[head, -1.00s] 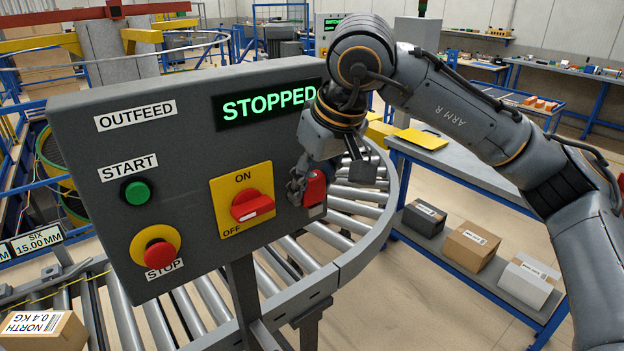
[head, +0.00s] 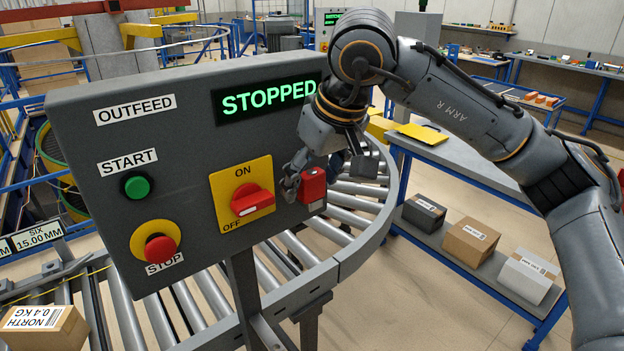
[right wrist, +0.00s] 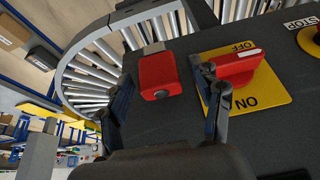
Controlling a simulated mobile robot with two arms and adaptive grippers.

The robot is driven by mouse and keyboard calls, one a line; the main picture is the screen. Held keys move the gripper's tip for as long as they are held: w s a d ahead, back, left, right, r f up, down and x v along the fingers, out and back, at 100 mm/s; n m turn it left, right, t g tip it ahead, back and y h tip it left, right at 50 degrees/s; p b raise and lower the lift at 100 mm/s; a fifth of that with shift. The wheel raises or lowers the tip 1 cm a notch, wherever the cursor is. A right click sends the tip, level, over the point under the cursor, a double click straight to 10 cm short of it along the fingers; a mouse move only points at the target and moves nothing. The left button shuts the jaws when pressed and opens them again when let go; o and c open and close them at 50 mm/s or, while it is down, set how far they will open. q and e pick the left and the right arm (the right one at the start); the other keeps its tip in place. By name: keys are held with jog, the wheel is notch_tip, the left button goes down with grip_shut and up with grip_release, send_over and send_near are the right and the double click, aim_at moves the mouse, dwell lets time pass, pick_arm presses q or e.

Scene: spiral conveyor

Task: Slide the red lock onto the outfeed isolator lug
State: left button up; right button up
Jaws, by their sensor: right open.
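The red lock (head: 312,186) is at the right end of the grey OUTFEED panel. In the right wrist view the red lock (right wrist: 160,76) shows a grey metal piece at one end; I cannot tell whether this is its shackle or the lug. The outfeed isolator (head: 247,200) is a red rotary handle on a yellow ON/OFF plate, left of the lock. My right gripper (head: 307,178) is open. In the right wrist view its fingers (right wrist: 162,90) stand on either side of the lock, with gaps, one finger near the isolator handle. My left gripper is out of view.
The panel (head: 170,215) also carries a green START button (head: 137,187), a red STOP button (head: 160,251) and a display reading STOPPED. A curved roller conveyor (head: 350,225) runs behind and below it. A blue-framed bench with boxes stands at the right.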

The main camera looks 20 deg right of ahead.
jog(key=v, duration=1.1)
jog(key=shift+r, duration=0.2)
jog(key=shift+s, duration=0.15)
